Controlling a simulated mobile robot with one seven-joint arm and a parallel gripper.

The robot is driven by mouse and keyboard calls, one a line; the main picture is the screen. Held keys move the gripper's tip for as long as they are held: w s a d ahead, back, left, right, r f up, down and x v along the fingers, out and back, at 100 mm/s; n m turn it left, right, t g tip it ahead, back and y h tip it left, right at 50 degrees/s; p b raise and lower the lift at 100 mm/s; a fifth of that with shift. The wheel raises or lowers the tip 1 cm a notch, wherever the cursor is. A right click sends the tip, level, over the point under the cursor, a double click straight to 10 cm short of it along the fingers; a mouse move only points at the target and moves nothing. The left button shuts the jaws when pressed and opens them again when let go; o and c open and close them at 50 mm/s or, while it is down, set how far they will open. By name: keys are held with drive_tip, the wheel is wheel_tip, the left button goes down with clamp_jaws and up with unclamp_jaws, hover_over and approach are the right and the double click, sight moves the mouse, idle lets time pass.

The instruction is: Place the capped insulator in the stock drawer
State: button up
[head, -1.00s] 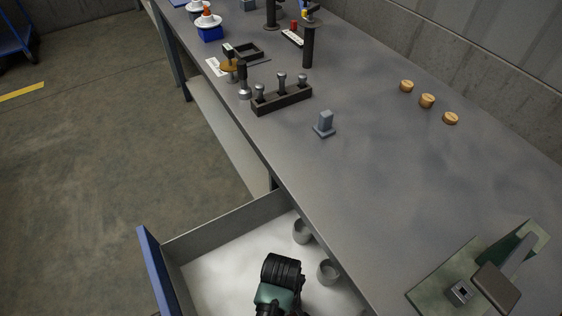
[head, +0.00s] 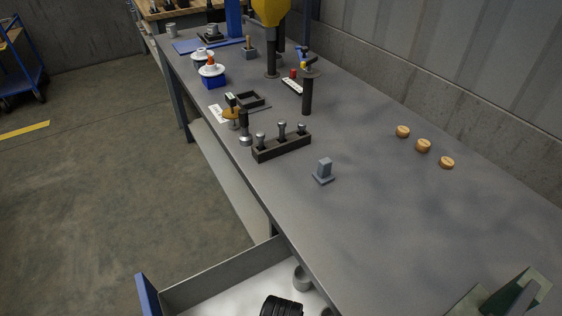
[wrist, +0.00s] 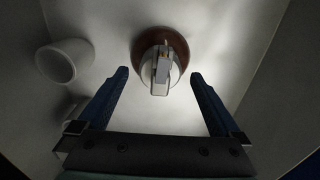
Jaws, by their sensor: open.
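The capped insulator (wrist: 178,47) shows in the wrist view as a brown disc with a pale metal cap and fitting on top. It is inside the stock drawer (wrist: 110,18), seen from above, apparently standing on the pale floor. My gripper (wrist: 160,76) is open, its two blue fingers spread to either side below the insulator in the picture, with clear gaps and no contact visible. In the head view the open drawer (head: 222,276) is at the bottom edge. My dark wrist hides part of it, and the insulator is not visible there.
A grey cup (wrist: 65,61) stands left of the insulator in the drawer; a cup also shows in the head view (head: 302,278). The workbench (head: 390,220) borders the drawer, bearing a pin rack (head: 282,146), a grey block (head: 324,171) and three wooden discs (head: 423,146).

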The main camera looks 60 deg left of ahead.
wheel_tip(320, 180, up, 8)
drive_tip(key=shift+r+p, duration=0.1)
drive_tip(key=shift+p, duration=0.75)
